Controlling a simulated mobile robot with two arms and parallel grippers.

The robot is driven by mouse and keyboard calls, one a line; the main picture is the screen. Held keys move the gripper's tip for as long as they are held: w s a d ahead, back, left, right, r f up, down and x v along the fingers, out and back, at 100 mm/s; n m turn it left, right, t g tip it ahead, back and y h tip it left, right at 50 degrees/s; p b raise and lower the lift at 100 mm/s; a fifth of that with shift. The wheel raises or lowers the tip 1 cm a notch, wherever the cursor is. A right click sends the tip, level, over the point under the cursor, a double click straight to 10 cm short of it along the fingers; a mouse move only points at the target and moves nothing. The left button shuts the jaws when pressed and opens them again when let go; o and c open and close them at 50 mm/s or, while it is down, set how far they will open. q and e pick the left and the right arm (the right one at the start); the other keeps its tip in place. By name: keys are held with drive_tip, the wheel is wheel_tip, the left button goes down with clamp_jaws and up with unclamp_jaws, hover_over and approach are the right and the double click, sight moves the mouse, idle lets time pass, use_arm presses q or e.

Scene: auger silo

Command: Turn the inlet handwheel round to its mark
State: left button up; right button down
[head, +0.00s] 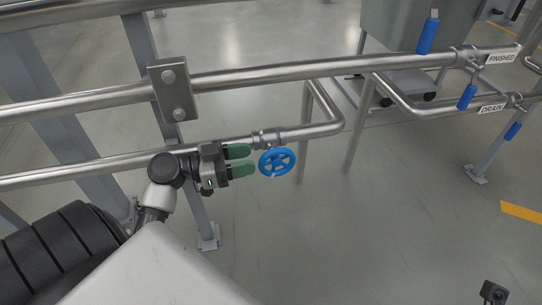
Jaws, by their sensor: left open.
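The inlet handwheel (284,155) is a small blue spoked wheel on a valve (268,138) in the lower steel pipe, in the middle of the head view. A small pale spot shows at its lower rim; I cannot tell if it is the mark. My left gripper (250,160) has green fingers that point right toward the wheel. It is open and empty, with its fingertips close to the wheel's left edge. I cannot tell whether they touch it. A small dark part at the bottom right corner may be my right gripper (494,293), but its jaws cannot be made out.
Steel pipes (250,73) run across above the wheel on grey posts. Blue-handled valves (467,97) and pipes labelled FINISHED (501,58) and DRAIN (492,108) are at the right. A wheeled grey cabinet (415,30) stands behind. The floor below and right of the wheel is clear.

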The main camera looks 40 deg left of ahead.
sight(263, 156)
use_arm(q)
drive_tip(key=x, duration=0.6)
drive_tip(key=shift+c, duration=0.4)
clamp_jaws()
